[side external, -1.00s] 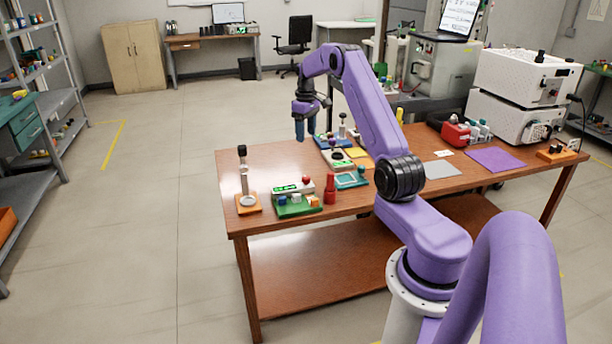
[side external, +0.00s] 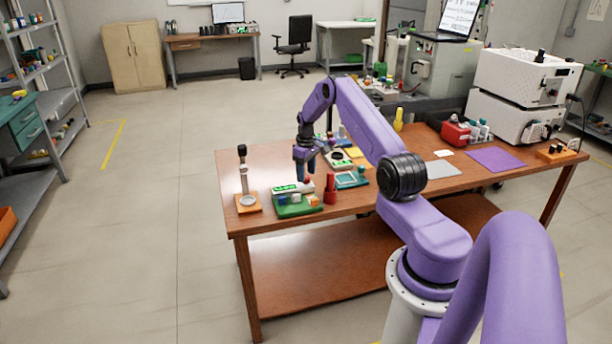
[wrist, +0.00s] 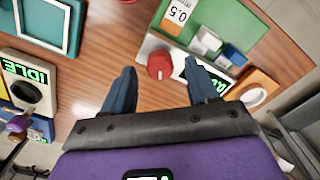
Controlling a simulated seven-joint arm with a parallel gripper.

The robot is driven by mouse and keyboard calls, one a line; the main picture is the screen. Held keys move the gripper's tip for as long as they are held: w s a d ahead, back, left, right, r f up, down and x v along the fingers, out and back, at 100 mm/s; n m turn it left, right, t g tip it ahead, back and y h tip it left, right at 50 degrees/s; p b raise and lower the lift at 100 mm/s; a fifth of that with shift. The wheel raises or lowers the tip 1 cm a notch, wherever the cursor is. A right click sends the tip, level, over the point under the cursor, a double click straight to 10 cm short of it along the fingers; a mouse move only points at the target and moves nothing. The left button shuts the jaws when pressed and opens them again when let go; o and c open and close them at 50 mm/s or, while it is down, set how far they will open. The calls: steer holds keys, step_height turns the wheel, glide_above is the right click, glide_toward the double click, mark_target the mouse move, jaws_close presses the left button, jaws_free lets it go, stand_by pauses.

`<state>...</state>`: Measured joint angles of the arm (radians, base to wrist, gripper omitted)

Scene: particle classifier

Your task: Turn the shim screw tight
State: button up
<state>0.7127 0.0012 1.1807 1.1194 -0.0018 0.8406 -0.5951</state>
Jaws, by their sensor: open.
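A red knob (wrist: 160,65), which may be the shim screw, sits on a pale box (wrist: 150,45) with a lit green display beside a green board (wrist: 222,18). In the side view the box (side external: 281,187) and green board (side external: 298,209) are near the table's front left. My gripper (wrist: 163,70) is open and empty, pointing down over the box. The right finger covers part of the display. In the side view my gripper (side external: 305,174) hides part of the box and knob.
On the green board are an orange block marked 0.5 (wrist: 178,12), white cubes (wrist: 207,40) and a blue cube (wrist: 235,53). An orange stand (side external: 248,203) is left, a red cylinder (side external: 330,190) and teal tray (side external: 352,180) right. Grey and purple mats lie further right.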

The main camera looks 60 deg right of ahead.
steer(key=shift+f, duration=0.8)
steer(key=shift+c, duration=0.2)
steer(key=c, duration=1)
steer(key=shift+m, duration=2.9)
steer(key=o, duration=1)
steer(key=shift+o, duration=0.2)
